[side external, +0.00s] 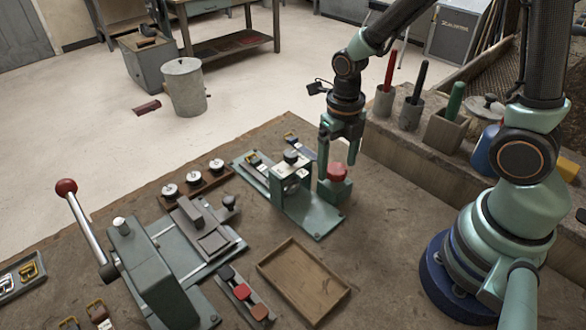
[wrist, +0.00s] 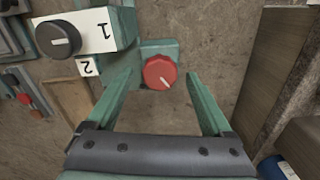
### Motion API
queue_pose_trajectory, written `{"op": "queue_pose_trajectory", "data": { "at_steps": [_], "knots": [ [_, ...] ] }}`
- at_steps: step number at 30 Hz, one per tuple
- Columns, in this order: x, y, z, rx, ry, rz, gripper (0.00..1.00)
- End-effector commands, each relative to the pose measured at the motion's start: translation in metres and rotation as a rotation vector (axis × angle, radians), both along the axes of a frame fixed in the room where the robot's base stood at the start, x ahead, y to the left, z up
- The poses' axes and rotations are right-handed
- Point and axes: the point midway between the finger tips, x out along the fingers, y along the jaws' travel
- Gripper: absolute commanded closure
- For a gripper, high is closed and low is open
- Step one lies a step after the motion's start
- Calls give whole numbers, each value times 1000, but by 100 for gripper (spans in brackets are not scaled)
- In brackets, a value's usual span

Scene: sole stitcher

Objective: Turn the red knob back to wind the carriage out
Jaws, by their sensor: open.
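The red knob (wrist: 160,72) sits on a small green block of the green machine (side external: 305,208), and its white pointer line slants toward the lower right in the wrist view. In the side external view the red knob (side external: 337,171) is just below my gripper (side external: 341,160). In the wrist view my gripper (wrist: 162,85) is open, one finger on each side of the red knob, with gaps showing. A black knob (wrist: 60,40) on the block labelled 1 stands to the left. I cannot tell which part is the carriage.
An empty wooden tray (side external: 303,282) lies in front of the machine. A lever press (side external: 150,270) with a red-balled handle stands at the left. A stone ledge with tool holders (side external: 412,112) runs behind my arm.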

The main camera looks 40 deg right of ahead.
Motion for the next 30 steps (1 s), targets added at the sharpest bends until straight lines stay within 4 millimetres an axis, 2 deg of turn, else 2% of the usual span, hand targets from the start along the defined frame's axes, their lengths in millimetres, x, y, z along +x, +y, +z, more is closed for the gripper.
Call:
{"op": "queue_pose_trajectory", "data": {
  "at_steps": [5, 12, 16, 21, 30],
  "knots": [
    [2, 0, 27, 1, -8, 0, 15],
    [2, 0, 77, 0, -9, 0, 15],
    [1, 0, 97, 0, -6, 0, 15],
    [1, 0, 111, 0, -3, 0, 15],
    [0, 0, 114, 0, -1, 0, 15]
  ]
}}
